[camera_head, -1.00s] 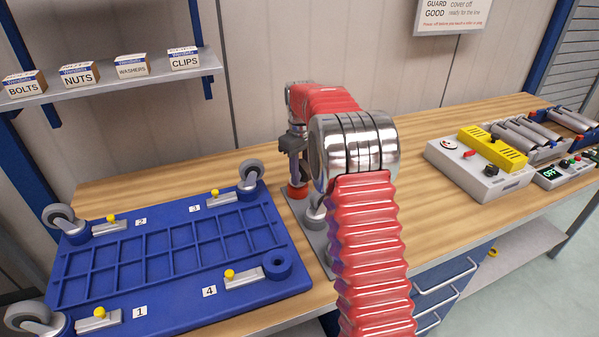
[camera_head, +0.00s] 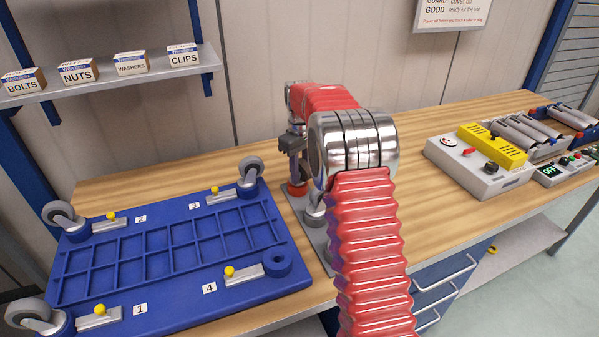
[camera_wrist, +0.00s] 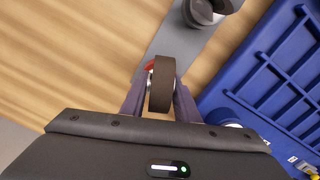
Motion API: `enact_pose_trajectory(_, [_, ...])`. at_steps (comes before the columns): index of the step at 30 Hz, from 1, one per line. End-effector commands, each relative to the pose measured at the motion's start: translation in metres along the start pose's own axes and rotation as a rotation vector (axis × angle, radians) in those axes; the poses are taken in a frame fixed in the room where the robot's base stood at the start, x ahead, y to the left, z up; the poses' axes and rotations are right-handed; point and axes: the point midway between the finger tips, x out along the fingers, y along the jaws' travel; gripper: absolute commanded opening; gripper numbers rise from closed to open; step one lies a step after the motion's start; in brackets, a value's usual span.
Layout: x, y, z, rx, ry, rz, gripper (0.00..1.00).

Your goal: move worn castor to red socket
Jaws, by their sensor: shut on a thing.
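My gripper (camera_wrist: 160,103) is shut on the worn castor (camera_wrist: 161,84), whose dark brown wheel stands on edge between the fingers in the wrist view. The red socket (camera_wrist: 149,66) shows only as a red sliver beside and under the wheel. In the head view the red socket (camera_head: 297,189) is at the far left end of a grey plate, directly below my gripper (camera_head: 295,160). The castor's lower end is hidden, so I cannot tell whether it is in the socket or just above it.
A grey castor (camera_head: 314,212) stands on the grey plate (camera_head: 325,254). The blue board (camera_head: 180,312) to the left carries castors at corners 1, 2 and 3; corner 4's round socket (camera_head: 278,262) is empty. A grey box with a yellow cover (camera_head: 491,146) stands right.

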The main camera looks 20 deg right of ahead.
Motion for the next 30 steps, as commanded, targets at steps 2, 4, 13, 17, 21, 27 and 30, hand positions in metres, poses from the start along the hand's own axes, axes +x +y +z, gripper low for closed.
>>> enact_pose_trajectory(2, [0.0, 0.0001, -0.0003, 0.0, 0.001, 0.001, 0.0])
enact_pose_trajectory(4, [0.0006, 0.0, -0.0003, 0.0, 0.001, 0.001, 0.0])
enact_pose_trajectory(13, [0.0018, -0.0001, -0.0003, 0.0, 0.001, 0.001, 0.39])
enact_pose_trajectory(17, [0.0021, -0.0002, -0.0003, 0.0, 0.0, 0.0, 0.48])
enact_pose_trajectory(21, [0.0022, -0.0002, -0.0002, 0.0, 0.0, 0.0, 0.5])
enact_pose_trajectory(27, [0.0013, -0.0003, -0.0002, 0.0, 0.0, 0.0, 0.5])
enact_pose_trajectory(30, [-0.0042, -0.0001, -0.0005, 0.0, 0.001, 0.001, 0.5])
